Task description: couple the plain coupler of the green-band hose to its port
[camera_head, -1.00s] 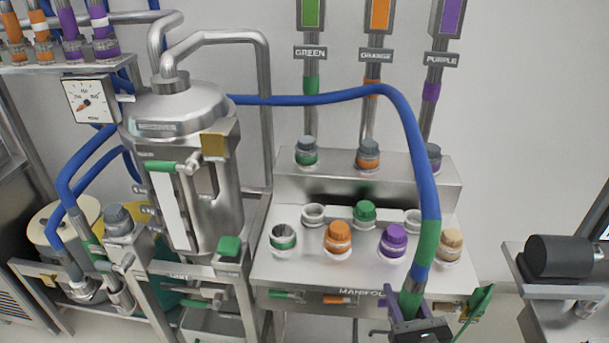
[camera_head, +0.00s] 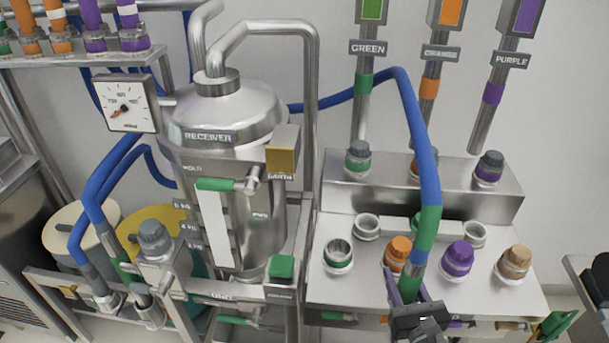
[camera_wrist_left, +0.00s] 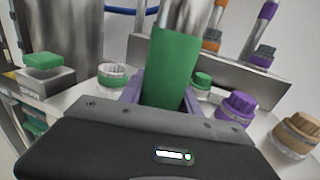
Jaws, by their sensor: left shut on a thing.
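My left gripper (camera_head: 408,292) is shut on the green sleeve of the hose coupler, seen between its purple fingers in the left wrist view (camera_wrist_left: 172,75). The blue hose (camera_head: 412,120) with its green band (camera_head: 427,228) arches down into the gripper; a metal section (camera_head: 418,262) shows just above the fingers. The coupler's lower end is hidden. The open port with a green ring (camera_head: 338,256) is on the manifold's front row, left of the gripper and apart from it. It also shows in the left wrist view (camera_wrist_left: 113,76). My right gripper is out of view.
Orange (camera_head: 398,250), purple (camera_head: 458,257) and tan (camera_head: 515,262) caps stand in the front row. A green cap (camera_wrist_left: 202,82) and open pale rings (camera_head: 367,226) sit behind. The receiver tank (camera_head: 235,120) and its frame stand left. Free air lies above the manifold deck.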

